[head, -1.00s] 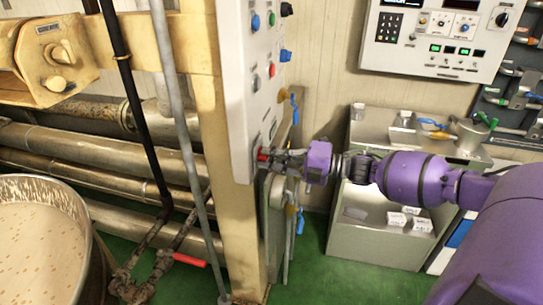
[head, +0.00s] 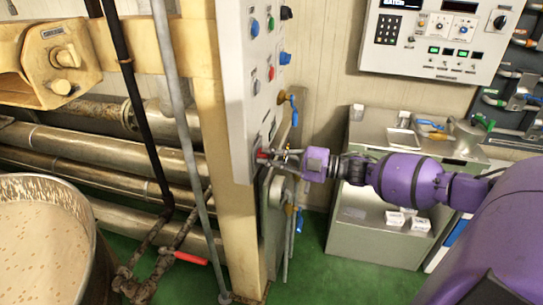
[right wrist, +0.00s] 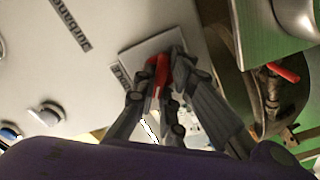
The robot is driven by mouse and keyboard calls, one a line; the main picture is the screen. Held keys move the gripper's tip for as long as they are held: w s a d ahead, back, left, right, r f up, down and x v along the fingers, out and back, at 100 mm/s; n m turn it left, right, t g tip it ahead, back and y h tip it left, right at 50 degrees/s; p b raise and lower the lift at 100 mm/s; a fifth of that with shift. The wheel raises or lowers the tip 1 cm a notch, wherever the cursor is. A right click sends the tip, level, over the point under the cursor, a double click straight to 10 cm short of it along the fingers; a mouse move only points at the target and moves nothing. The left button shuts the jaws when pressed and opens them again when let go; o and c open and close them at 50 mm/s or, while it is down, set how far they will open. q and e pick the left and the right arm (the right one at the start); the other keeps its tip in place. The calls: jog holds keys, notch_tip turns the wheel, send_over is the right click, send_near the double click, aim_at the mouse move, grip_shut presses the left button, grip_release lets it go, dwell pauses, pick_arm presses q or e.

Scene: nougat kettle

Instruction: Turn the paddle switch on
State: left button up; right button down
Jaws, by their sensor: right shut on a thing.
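The paddle switch is a red knob low on the narrow grey control panel (head: 245,95). In the right wrist view its red handle (right wrist: 160,72) sits on a square light plate, between the fingers. My right gripper (head: 270,156) is shut on the red handle, with its arm coming in from the right. The right wrist view shows the fingers (right wrist: 162,82) on both sides of the red part. A small label is beside the plate, partly hidden by a finger. My left gripper is not seen.
Several knobs and buttons, blue (head: 255,27) and red, sit higher on the panel. Blue-handled valves (head: 298,222) are just behind it. A kettle (head: 95,235) of pale mix stands at the left. A metal cabinet (head: 375,250) stands behind my right arm.

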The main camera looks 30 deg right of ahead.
jog(key=m, duration=0.4)
jog(key=shift+r+m, duration=0.1)
jog(key=shift+m, duration=0.2)
jog(key=m, duration=0.6)
jog(key=shift+p, duration=0.4)
jog(key=shift+m, duration=0.3)
jog(key=c, duration=1.8)
grip_release()
jog(key=v, duration=1.2)
